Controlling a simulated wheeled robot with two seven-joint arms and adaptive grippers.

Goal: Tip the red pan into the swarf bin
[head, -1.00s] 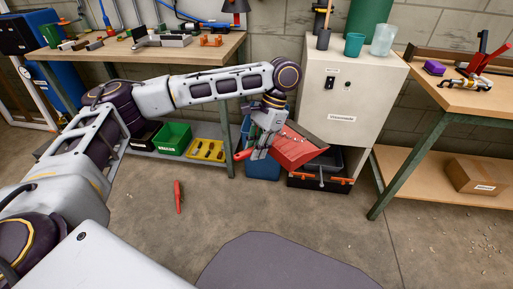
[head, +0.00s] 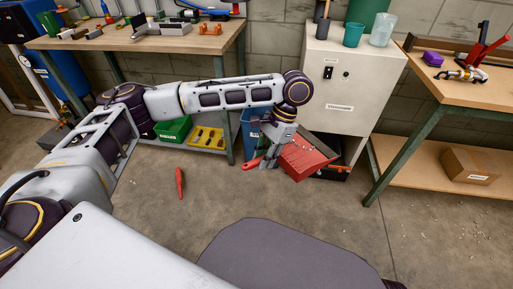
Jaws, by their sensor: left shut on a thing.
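The red pan (head: 305,158) is a dustpan-like scoop with a red handle (head: 252,163). Small bits show on its inner face. My left gripper (head: 268,159) points down and is shut on the pan near its handle, holding it in the air in front of the grey cabinet. The pan looks tilted, its wide end toward the right. A blue bin (head: 250,132), seemingly the swarf bin, stands on the floor behind my gripper, between the bench and the cabinet. My right gripper is out of view.
The grey cabinet (head: 345,105) stands behind the pan, with cups on top. A dark toolbox (head: 333,172) is partly hidden by the pan. Workbenches stand left (head: 130,42) and right (head: 475,85). A red screwdriver-like tool (head: 179,182) lies on the open floor.

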